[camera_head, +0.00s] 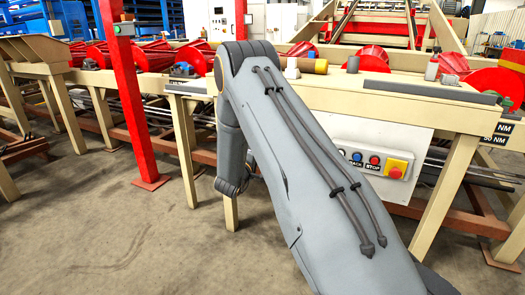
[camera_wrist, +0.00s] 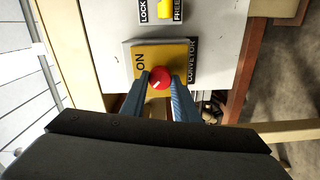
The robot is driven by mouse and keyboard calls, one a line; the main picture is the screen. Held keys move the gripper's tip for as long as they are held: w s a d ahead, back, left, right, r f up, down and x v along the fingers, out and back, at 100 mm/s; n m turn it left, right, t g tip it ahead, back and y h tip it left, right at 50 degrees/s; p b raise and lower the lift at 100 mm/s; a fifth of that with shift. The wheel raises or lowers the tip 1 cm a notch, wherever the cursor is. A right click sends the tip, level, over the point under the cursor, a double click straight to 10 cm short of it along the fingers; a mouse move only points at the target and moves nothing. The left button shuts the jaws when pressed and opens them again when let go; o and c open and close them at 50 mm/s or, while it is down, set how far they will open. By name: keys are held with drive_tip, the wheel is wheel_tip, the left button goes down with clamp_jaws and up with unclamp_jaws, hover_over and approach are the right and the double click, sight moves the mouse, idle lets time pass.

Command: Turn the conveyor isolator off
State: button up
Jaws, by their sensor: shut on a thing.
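The conveyor isolator is in the wrist view: a round red knob (camera_wrist: 160,78) on a yellow plate (camera_wrist: 176,52). The plate carries the word ON at its left and a black CONVEYOR label at its right, both turned sideways. A small white mark shows on the knob's face; its exact direction is hard to read. My gripper (camera_wrist: 160,84) has one finger on each side of the knob and is shut on it. In the head view my arm hides the gripper, and I cannot make out the isolator there.
A yellow LOCK/FREE switch (camera_wrist: 171,10) sits above the isolator in the wrist view. In the head view, a white control panel (camera_head: 345,130) carries coloured buttons and a red stop button (camera_head: 396,172) on yellow. A red post (camera_head: 125,95) stands left; the floor in front is clear.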

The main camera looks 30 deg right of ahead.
drive_tip(key=shift+s+d+f, duration=0.1)
drive_tip(key=shift+s, duration=0.05)
drive_tip(key=o, duration=1.1)
drive_tip(key=shift+c, duration=0.2)
drive_tip(key=v, duration=0.7)
drive_tip(key=shift+s+a, duration=0.25)
drive_tip(key=shift+a, duration=0.1)
